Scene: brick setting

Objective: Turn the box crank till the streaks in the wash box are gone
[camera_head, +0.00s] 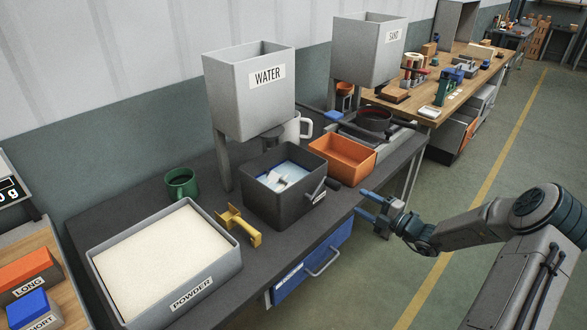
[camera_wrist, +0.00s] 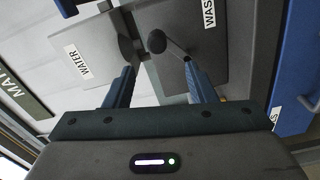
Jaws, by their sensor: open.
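The wash box (camera_head: 258,207) is a dark grey open box on the bench, holding pale blue liquid with whitish streaks (camera_head: 284,178). Its crank (camera_head: 324,187) is a dark handle on the box's right side, close to the orange tray. My gripper (camera_head: 360,202) is to the right of the crank, past the bench's front edge, with its blue fingers apart and empty. In the wrist view, the crank's round dark knob (camera_wrist: 157,41) shows ahead between the open fingers (camera_wrist: 160,70), apart from them. Part of the box's label is cut off there.
An orange tray (camera_head: 343,172) stands beside the wash box. A yellow tool (camera_head: 240,226), a green mug (camera_head: 182,185) and a powder tray (camera_head: 225,269) are to its left. The WATER hopper (camera_head: 235,105) rises behind. A blue drawer (camera_head: 318,264) is below; the floor beyond my arm is clear.

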